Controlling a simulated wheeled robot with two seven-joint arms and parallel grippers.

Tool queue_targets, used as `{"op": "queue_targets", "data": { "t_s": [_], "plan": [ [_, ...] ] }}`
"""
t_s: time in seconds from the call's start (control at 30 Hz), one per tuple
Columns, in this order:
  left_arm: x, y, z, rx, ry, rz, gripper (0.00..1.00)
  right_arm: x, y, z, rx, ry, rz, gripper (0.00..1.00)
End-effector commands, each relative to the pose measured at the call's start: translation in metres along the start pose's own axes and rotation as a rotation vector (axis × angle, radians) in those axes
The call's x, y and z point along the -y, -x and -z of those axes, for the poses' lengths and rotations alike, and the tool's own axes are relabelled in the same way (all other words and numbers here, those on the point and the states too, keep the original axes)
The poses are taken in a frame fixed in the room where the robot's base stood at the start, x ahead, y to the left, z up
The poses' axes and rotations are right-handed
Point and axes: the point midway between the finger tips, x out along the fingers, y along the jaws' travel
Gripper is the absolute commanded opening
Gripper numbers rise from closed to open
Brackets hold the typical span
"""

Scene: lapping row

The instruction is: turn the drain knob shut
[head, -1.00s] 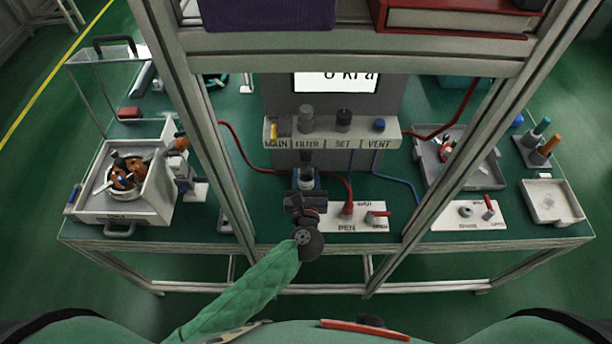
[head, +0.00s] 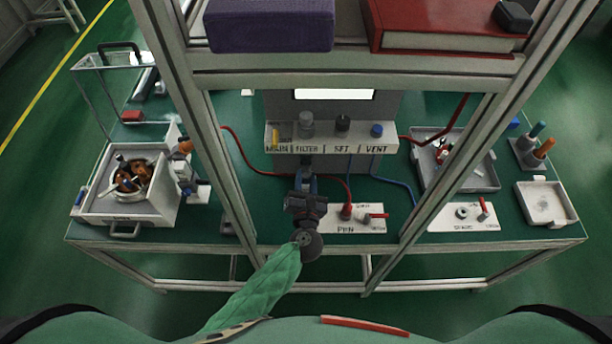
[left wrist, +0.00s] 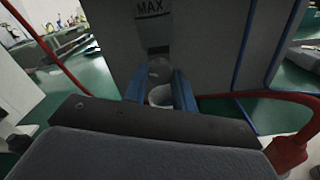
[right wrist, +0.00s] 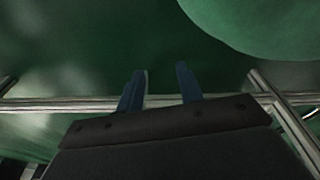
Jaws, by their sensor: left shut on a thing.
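My left gripper (head: 306,180) is in front of the panel, below the FILTER label, with its arm reaching up from the front edge. In the left wrist view, its blue fingers are shut on a small grey round knob (left wrist: 160,96), which I take for the drain knob. The knob sits under a grey body with a dark slot and the word MAX (left wrist: 153,12). In the head view the gripper mostly hides the knob. Any mark showing the knob's turn cannot be made out. My right gripper (right wrist: 160,80) is open and empty above the green floor.
A labelled valve block (head: 330,136) with several knobs is above the left gripper. A red hose (head: 240,152) runs at the left. Frame posts (head: 225,165) stand either side; a shelf (head: 350,70) crosses above.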

Motion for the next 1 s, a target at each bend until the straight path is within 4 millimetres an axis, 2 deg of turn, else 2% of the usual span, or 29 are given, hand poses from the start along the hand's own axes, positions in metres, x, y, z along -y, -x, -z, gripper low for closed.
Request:
{"op": "queue_targets", "data": {
  "t_s": [0.2,0.4,0.6,0.97,1.0],
  "plan": [
    [-0.001,0.0,-0.002,-0.002,-0.134,0.0,0.04,0.001,0.002,-0.031,0.023,0.0,0.001,0.36],
    [-0.001,0.0,-0.001,0.0,-0.211,0.0,0.04,0.001,0.001,-0.049,0.035,0.0,0.002,0.36],
    [0.0,0.0,0.0,0.0,-0.242,0.0,0.04,0.001,0.001,-0.057,0.04,0.0,0.002,0.36],
    [0.0,0.0,0.0,0.0,-0.245,0.0,0.04,0.001,0.001,-0.058,0.04,0.0,0.001,0.36],
    [0.0,0.0,0.0,0.0,-0.245,0.0,0.32,0.001,0.001,-0.058,0.04,0.0,0.001,0.36]
  ]
}}
